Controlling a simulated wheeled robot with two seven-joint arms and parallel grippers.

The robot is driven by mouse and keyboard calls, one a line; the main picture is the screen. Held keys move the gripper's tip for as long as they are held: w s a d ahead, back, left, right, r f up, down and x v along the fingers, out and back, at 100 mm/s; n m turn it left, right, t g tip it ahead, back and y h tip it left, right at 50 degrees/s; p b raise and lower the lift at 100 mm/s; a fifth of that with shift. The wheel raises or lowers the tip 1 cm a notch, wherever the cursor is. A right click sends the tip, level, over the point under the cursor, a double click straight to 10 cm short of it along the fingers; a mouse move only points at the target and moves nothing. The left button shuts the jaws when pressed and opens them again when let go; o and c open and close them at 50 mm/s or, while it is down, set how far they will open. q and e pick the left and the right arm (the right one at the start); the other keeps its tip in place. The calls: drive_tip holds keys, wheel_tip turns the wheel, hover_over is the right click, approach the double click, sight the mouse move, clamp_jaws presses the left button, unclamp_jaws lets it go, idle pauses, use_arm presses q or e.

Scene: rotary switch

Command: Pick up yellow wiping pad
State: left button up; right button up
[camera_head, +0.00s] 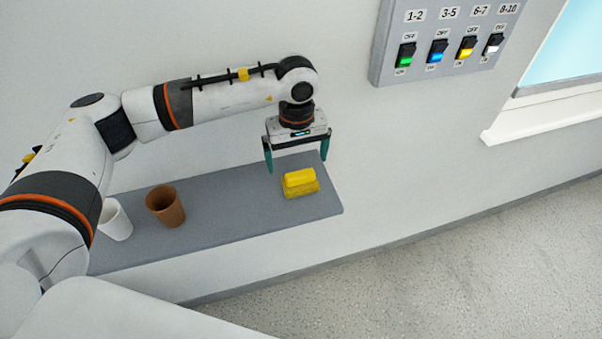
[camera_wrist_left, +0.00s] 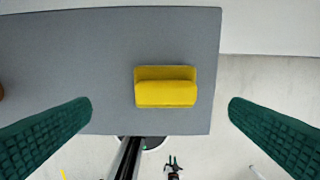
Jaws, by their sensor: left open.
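The yellow wiping pad (camera_head: 300,183) lies near the right end of a grey shelf (camera_head: 240,215). It has a raised block on top of a wider base. My left gripper (camera_head: 297,162) is open and empty above the pad, with its two green fingers pointing down. In the left wrist view the pad (camera_wrist_left: 166,87) sits between the two spread fingers (camera_wrist_left: 160,112), a little toward the top of the picture, and neither finger touches it. My right gripper is not in view.
A brown cup (camera_head: 166,206) and a white cup (camera_head: 115,220) stand on the shelf to the left of the pad. A grey switch panel (camera_head: 447,38) is on the wall at the upper right. The shelf between brown cup and pad is clear.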

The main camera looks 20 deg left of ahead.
sight(300, 173)
use_arm(q)
drive_tip(key=shift+f, duration=0.95)
drive_tip(key=shift+w+f+p, duration=0.15)
drive_tip(key=shift+f+p, duration=0.2)
drive_tip(key=shift+p, duration=0.05)
drive_tip(key=f+p, duration=0.3)
drive_tip(key=f, duration=0.1)
drive_tip(key=shift+d, duration=0.25)
drive_tip(key=shift+f, duration=0.35)
drive_tip(key=shift+w+f, duration=0.1)
drive_tip(key=shift+f, duration=0.1)
drive_tip(key=c, duration=1)
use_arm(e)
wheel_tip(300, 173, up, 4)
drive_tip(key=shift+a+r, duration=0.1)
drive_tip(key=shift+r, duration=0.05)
